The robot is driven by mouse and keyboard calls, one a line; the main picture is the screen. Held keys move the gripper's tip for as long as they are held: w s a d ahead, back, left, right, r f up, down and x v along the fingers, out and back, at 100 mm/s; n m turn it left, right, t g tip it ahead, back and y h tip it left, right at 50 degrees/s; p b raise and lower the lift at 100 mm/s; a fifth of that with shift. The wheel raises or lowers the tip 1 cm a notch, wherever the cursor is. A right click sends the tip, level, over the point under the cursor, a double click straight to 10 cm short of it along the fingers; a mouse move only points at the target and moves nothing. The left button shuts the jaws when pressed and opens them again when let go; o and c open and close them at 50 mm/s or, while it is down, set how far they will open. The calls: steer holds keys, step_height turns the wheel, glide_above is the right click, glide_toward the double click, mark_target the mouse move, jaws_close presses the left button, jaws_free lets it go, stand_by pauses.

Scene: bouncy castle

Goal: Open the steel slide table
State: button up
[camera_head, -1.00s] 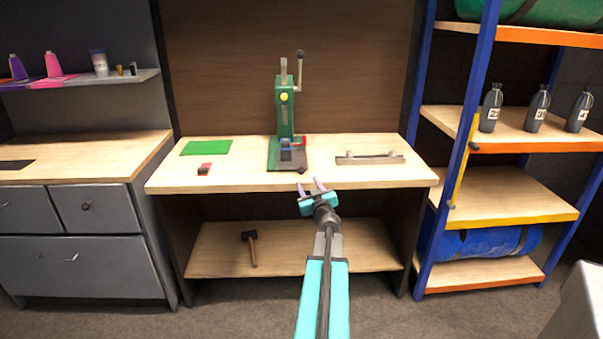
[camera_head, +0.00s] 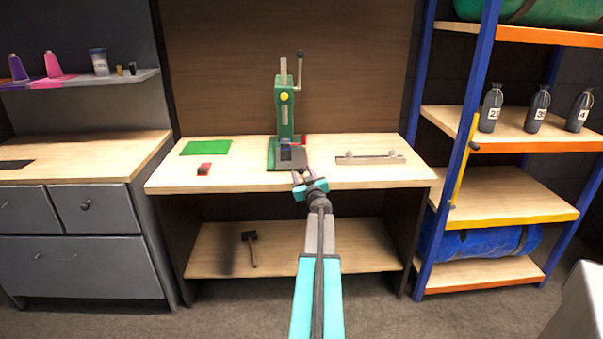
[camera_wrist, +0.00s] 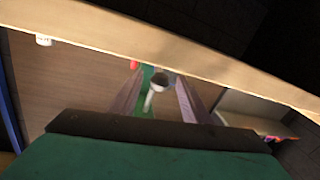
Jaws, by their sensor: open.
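The green press (camera_head: 285,110) stands upright at the back of the wooden workbench (camera_head: 230,174). The grey steel slide table (camera_head: 292,158) lies low at its foot, over a green base. My gripper (camera_head: 301,174) is open at the bench's front edge, just in front of the slide table, and hides part of its front end.
A metal bar (camera_head: 370,158) lies to the right. A hammer (camera_head: 250,250) lies on the lower shelf. A blue shelf rack (camera_head: 465,130) stands at right.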

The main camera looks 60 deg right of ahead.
steer(key=shift+x, duration=1)
jaws_close()
